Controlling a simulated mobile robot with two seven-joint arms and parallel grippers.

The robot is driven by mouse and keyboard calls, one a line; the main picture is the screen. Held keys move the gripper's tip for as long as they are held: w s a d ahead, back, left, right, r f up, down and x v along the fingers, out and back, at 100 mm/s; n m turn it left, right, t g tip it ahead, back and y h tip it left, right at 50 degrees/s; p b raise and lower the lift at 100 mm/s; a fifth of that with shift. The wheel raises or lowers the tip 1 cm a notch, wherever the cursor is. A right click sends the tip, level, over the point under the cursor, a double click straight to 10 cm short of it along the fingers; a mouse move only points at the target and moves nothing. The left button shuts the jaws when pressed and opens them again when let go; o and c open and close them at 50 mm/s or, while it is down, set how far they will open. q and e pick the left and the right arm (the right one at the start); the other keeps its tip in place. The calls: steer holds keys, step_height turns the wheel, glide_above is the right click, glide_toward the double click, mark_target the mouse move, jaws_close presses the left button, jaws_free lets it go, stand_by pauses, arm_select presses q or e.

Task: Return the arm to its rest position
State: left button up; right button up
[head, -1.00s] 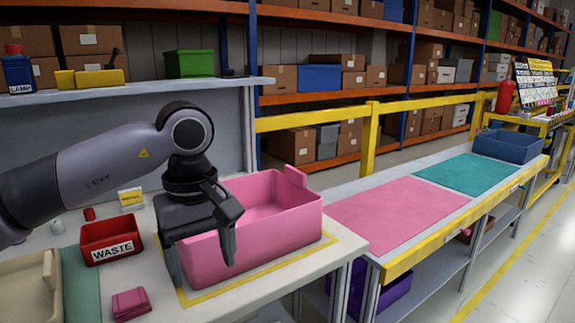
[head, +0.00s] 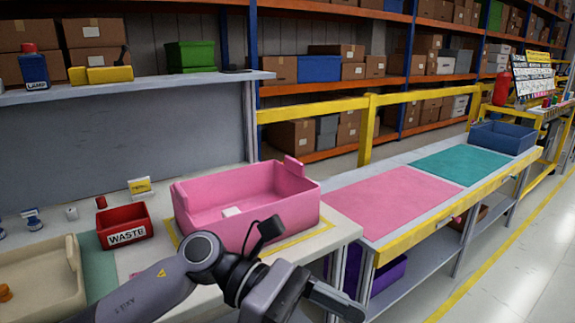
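My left arm comes in from the bottom left. Its gripper (head: 312,268) is in front of the pink tote (head: 205,229), over the front right part of the workbench. The two fingers are spread wide apart, with nothing seen between them. The pink tote stands upright on the bench inside a yellow outline, and a small white item (head: 231,211) lies in it. The gripper and forearm cover part of the tote's lower front and the bench edge. My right gripper is not in view.
A red WASTE bin (head: 125,237) and a beige tray (head: 75,260) stand left on the bench. A shelf (head: 190,84) crosses above. To the right, a side table holds a pink mat (head: 390,200), a teal mat (head: 460,163) and a blue bin (head: 487,142); both mats are bare.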

arm_select(q)
steer(key=w+a+f+m+t+p, duration=0.1)
steer(key=w+a+f+m+t, duration=0.2)
steer(key=m+t, duration=0.65)
steer(key=w+a+f+m+t+p, duration=0.1)
steer(key=w+a+m+t, duration=0.25)
steer(key=m+t, duration=0.65)
steer(key=w+a+f+m+t+p, duration=0.15)
steer(key=a+m+t, duration=0.35)
steer(key=m, duration=0.9)
steer(key=s+a+f+n+g+y, duration=0.2)
steer(key=s+a+f+n+y, duration=0.2)
steer(key=f, duration=0.3)
steer(key=s+a+f+n+g+y+p, duration=0.1)
steer(key=s+a+f+n+g+y, duration=0.2)
steer(key=s+a+f+n+y, duration=0.1)
steer(key=s+a+f+n+g+y, duration=0.2)
steer(key=s+a+f+n, duration=0.4)
steer(key=f+n, duration=0.3)
step_height(320, 180, down, 3)
steer(key=shift+s+a+f+y+p, duration=0.15)
steer(key=shift+s+y+p, duration=0.25)
steer(key=shift+y, duration=0.5)
